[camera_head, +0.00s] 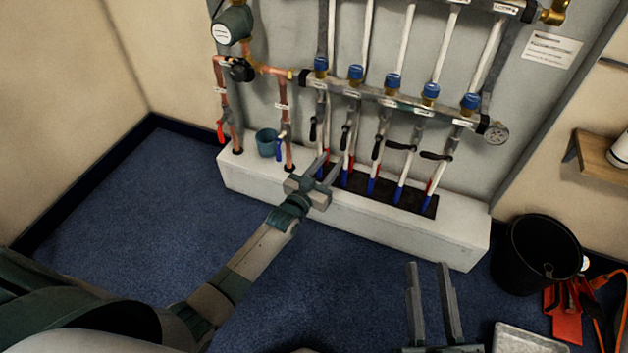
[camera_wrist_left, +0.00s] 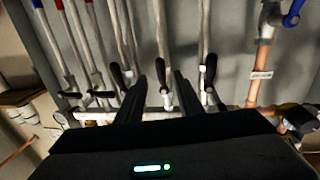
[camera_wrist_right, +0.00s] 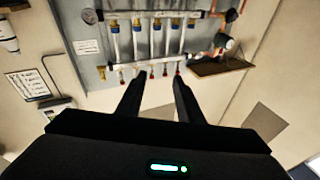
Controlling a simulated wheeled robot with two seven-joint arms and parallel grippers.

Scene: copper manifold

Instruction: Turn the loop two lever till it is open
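The manifold has a row of black loop levers. Its small labels are unreadable. Counting from the left in the head view, the second lever (camera_head: 345,137) lies along its pipe, as do its two neighbours. My left gripper (camera_head: 331,162) is open, in front of and just below that lever. In the left wrist view its fingers (camera_wrist_left: 160,82) stand apart with a pipe and the second lever (camera_wrist_left: 164,73) between them; contact is not visible. My right gripper (camera_head: 429,266) is open and empty above the floor in front of the white plinth; its fingers (camera_wrist_right: 158,82) are spread.
The neighbouring levers (camera_head: 313,129) and (camera_head: 376,147) are close on both sides. The two rightmost levers (camera_head: 400,147) and (camera_head: 436,156) lie across their pipes. A teal cup (camera_head: 267,143) stands on the plinth (camera_head: 400,235). A black bucket (camera_head: 537,258) stands at the right.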

